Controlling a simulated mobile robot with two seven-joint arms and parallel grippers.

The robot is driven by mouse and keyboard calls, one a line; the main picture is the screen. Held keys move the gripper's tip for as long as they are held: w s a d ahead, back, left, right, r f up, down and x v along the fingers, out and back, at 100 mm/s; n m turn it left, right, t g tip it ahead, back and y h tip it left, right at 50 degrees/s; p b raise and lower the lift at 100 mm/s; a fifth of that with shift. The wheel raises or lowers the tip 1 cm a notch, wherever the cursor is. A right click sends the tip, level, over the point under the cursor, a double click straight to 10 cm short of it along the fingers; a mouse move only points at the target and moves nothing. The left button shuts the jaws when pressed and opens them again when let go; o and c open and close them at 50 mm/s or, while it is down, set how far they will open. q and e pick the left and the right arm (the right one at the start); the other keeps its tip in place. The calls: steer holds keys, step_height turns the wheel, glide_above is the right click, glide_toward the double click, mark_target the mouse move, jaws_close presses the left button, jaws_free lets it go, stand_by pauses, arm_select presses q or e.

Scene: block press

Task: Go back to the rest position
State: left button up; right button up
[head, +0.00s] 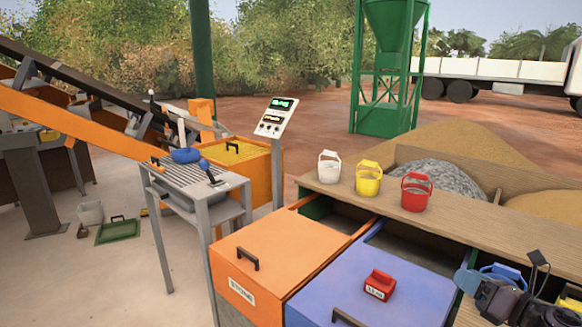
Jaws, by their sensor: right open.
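My right gripper (505,285) is at the bottom right corner, dark, with its jaws apart. It is in front of a blue bucket-like thing (500,269), which it partly hides; I cannot tell whether they touch. My left gripper is out of view. A red block with a white label (380,284) sits on the blue drawer lid (415,262), to the left of my right gripper and apart from it.
White (329,167), yellow (368,178) and red (416,192) buckets stand on the wooden ledge (470,219). An orange drawer (285,243) juts out beside the blue one. A metal press table (195,175) and a control panel (275,118) stand at left.

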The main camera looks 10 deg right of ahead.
steer(key=s+a+f+m+g+h, duration=0.2)
steer(key=s+f+m+h, duration=0.35)
steer(key=m, duration=0.65)
steer(key=s+a+f+m+g+h, duration=0.25)
steer(key=s+f+m+h, duration=0.3)
steer(key=m, duration=0.65)
steer(key=s+a+f+m+g+y, duration=0.2)
steer(key=s+a+f+m+g, duration=0.15)
steer(key=s+a+m, duration=0.35)
steer(key=s+a+f+m+g+y, duration=0.2)
steer(key=s+a+m+g, duration=0.25)
steer(key=s, duration=0.45)
arm_select(q)
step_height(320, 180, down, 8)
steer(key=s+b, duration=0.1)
steer(key=b, duration=0.6)
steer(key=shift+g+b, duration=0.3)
arm_select(e)
steer(key=w+f+t, duration=0.3)
steer(key=f, duration=0.5)
steer(key=w+f+n+t, duration=0.1)
steer(key=w+f+t, duration=0.3)
steer(key=f, duration=0.5)
steer(key=shift+a+f, duration=0.2)
steer(key=shift+a, duration=0.05)
